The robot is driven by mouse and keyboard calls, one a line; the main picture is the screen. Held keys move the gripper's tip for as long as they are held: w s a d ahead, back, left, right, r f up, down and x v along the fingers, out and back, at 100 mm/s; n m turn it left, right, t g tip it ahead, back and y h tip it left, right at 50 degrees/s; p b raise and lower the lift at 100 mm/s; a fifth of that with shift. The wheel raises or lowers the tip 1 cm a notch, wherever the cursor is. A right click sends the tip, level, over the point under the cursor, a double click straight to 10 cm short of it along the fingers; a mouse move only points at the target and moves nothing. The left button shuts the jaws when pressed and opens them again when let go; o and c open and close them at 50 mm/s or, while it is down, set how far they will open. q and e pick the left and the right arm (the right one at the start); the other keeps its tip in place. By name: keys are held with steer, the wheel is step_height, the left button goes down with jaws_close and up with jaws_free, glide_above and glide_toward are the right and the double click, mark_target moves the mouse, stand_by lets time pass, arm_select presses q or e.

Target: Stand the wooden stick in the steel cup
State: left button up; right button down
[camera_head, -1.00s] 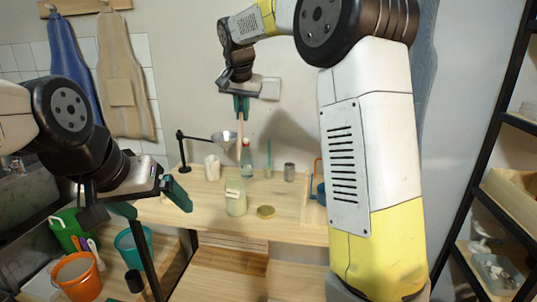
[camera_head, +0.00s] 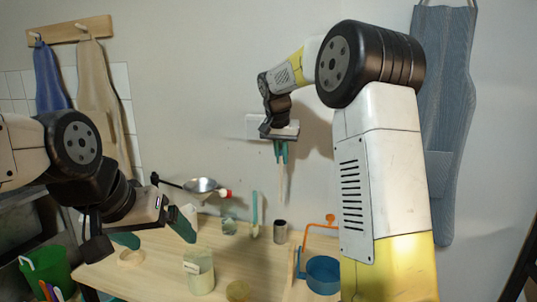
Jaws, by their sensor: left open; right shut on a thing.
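My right gripper (camera_head: 281,152) is shut on the wooden stick (camera_head: 282,187), which hangs upright below its fingers. In the camera_head view the stick's lower end is just above the steel cup (camera_head: 280,232), with a gap between them. How the two line up in depth I cannot tell. The cup is a small grey cylinder standing upright toward the back of the wooden table. My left gripper (camera_head: 155,232) is open and empty over the table's left part, well away from stick and cup.
A funnel (camera_head: 201,185) on a dark arm and a teal tool (camera_head: 254,214) stand left of the cup. An orange stand (camera_head: 310,231) and a blue pot (camera_head: 323,274) are to its right.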

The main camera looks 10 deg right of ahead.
mark_target(281, 190)
steer(key=shift+f, duration=6)
steer(key=c, duration=1.5)
jaws_free()
steer(key=shift+o, duration=0.2)
